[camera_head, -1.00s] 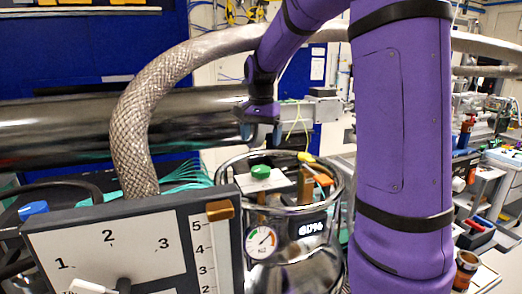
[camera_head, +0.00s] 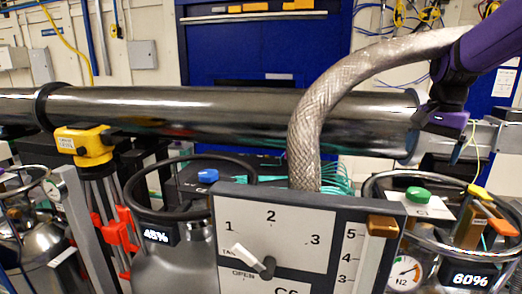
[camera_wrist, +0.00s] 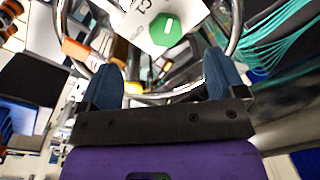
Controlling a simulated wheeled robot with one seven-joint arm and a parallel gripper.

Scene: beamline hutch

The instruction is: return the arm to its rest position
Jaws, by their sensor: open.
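My gripper (camera_head: 438,150) is at the right of the head view, on the end of my purple arm. It hangs above a steel vessel with a ring-shaped rim (camera_head: 373,190). In the wrist view my gripper (camera_wrist: 165,80) shows two blue fingers spread wide, with nothing held between them. A green knob (camera_head: 420,195) on a white tag lies below the gripper. The green knob also shows in the wrist view (camera_wrist: 168,29), beyond the fingers. Most of my arm is outside the head view.
A braided hose (camera_head: 318,115) arches close to my arm. A dial panel (camera_head: 275,218) stands in front. A long dark pipe (camera_head: 220,120) runs behind. A second vessel (camera_head: 175,265) with a 45% display and a yellow device (camera_head: 84,145) on a tripod stand at left.

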